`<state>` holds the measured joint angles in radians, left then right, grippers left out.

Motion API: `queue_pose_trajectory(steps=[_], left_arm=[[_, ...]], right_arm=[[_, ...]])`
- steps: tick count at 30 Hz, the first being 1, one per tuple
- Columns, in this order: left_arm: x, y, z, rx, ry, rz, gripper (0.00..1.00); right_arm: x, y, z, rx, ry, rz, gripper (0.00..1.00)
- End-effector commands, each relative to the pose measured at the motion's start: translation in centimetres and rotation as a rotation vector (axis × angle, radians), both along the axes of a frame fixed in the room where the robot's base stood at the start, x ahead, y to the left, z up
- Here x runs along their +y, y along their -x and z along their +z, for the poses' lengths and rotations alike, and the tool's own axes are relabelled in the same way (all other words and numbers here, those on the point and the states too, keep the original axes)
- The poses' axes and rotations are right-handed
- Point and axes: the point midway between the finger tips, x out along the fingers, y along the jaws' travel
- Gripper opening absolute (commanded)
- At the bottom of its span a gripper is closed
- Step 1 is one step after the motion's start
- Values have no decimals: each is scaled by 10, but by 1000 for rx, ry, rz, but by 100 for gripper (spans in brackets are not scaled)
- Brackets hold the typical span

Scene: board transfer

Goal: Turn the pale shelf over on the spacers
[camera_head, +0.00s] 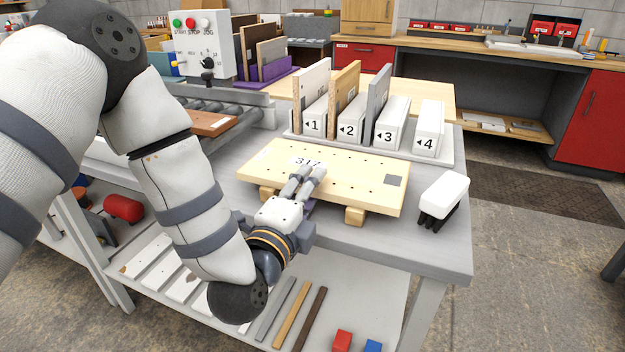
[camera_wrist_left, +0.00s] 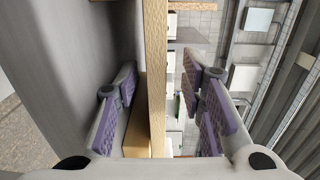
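The pale shelf (camera_head: 345,185), a light board with small holes, a "317" label and a grey patch, lies flat on the wooden spacers on the grey table. One spacer (camera_head: 355,216) shows under its front right part and another (camera_head: 267,192) under its front left. My left gripper (camera_head: 309,187) is at the shelf's front edge, with fingers above and below it. In the left wrist view, the shelf's edge (camera_wrist_left: 157,70) runs between the open purple-padded fingers (camera_wrist_left: 160,100), with gaps on both sides. My right gripper is out of view.
Behind the shelf stands a rack (camera_head: 440,154) with numbered slots holding upright boards. A white-topped dark object (camera_head: 443,195) stands right of the shelf. A roller conveyor (camera_head: 215,100) and control box (camera_head: 205,48) are at the back left. The table's front right corner is clear.

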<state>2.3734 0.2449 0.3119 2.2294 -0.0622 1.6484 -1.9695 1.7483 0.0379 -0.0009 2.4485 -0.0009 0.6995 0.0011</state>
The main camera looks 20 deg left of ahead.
Motion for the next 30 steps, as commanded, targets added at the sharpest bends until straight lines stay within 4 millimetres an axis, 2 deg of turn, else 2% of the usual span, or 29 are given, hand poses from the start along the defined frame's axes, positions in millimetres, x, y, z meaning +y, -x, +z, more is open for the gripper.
queue_pose_trajectory(steps=[8, 15, 21, 22, 24, 25, 30], left_arm=[[0, 4, 0, -1, 0, 0, 38], [0, 32, 3, -4, -1, -1, 38], [1, 34, 0, -2, 0, 1, 38], [1, 34, 0, -2, 0, 0, 43], [1, 34, 0, -1, 0, 0, 59], [1, 34, 0, -1, 0, 0, 62], [1, 34, -3, 6, -1, -1, 62]], right_arm=[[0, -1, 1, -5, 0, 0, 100], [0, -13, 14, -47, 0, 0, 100], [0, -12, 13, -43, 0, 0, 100], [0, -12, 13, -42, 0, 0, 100], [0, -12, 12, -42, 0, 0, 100], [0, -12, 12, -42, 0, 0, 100], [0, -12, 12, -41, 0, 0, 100]])
